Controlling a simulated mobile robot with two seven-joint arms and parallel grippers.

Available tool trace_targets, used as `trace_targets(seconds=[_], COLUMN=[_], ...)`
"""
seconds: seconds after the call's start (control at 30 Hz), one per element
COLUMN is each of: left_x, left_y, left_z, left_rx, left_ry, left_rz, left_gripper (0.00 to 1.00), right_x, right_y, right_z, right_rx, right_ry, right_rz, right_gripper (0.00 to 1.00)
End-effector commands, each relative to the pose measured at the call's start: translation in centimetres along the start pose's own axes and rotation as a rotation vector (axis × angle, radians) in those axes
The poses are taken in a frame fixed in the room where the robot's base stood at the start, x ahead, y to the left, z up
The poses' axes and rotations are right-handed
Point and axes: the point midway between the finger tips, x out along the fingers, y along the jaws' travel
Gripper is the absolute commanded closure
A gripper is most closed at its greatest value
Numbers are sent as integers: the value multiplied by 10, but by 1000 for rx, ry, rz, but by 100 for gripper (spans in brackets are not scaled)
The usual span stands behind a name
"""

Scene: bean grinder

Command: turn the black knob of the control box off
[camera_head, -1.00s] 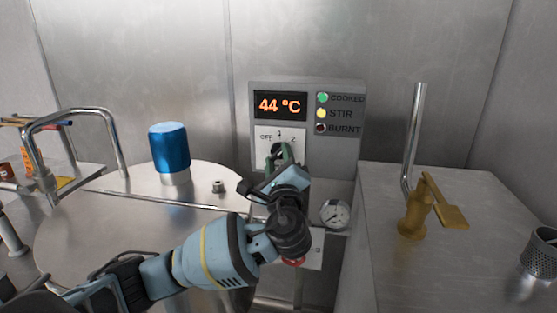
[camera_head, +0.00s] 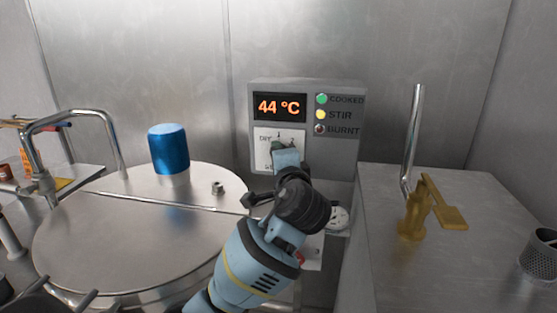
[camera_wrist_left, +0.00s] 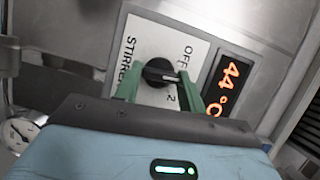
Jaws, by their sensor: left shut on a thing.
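The control box (camera_head: 345,163) stands against the back wall, with a lit 44 °C display and a white dial plate. In the left wrist view, the black knob (camera_wrist_left: 158,71) sits on that plate. Its white mark points right, between the OFF and 2 labels. My left gripper (camera_head: 285,148) reaches the dial from below and hides the knob in the head view. In the wrist view its green fingers (camera_wrist_left: 160,88) are on either side of the knob, shut on it. My right gripper is not in view.
A pressure gauge (camera_head: 338,217) is just right of my left wrist. A round metal lid (camera_head: 110,240) with a blue cylinder (camera_head: 170,150) is at left. A metal counter (camera_head: 450,260) with a brass tap (camera_head: 415,215) is at right.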

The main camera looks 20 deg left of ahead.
Motion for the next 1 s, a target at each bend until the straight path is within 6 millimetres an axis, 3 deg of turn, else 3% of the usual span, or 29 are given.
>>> trace_targets(seconds=[0.5,1.0], left_x=[0,0], left_y=[-3,-5], left_z=[0,1], left_rx=[-434,-642], left_ry=[1,1], left_rz=[182,266], left_gripper=[83,83], right_x=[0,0], right_y=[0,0], right_z=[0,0], right_rx=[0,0], right_ry=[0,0], right_rz=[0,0], right_gripper=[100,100])
